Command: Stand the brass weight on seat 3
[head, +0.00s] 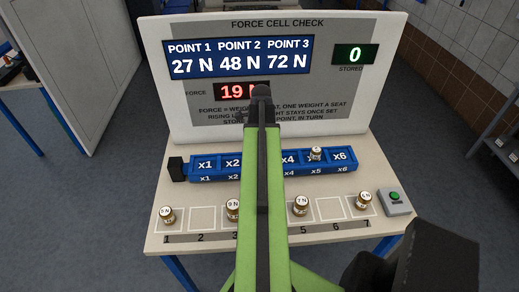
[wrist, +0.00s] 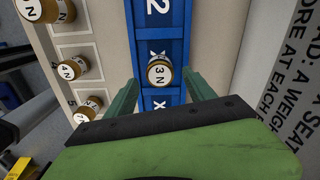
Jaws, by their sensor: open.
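A brass weight marked 3 N (wrist: 160,72) stands upright in a seat of the blue rail (wrist: 162,20). The seat comes just after the one marked 2, so it appears to be seat x3; the weight hides part of its label. My gripper (wrist: 161,80) is open, with one finger on each side of this weight and a gap showing on both sides. In the head view my arm hides this seat, this weight and the gripper. The blue rail (head: 215,175) lies across the table, and another brass weight (head: 316,153) stands at x5.
Brass weights stand along the front row: 5 N (head: 167,214), 9 N (head: 232,210), 7 N (head: 301,206) and one at 7 (head: 363,201). A 4 N weight (wrist: 72,68) shows in the wrist view. The panel (head: 390,100) reads force 19 N, stored 0. A green button (head: 395,197) is at right.

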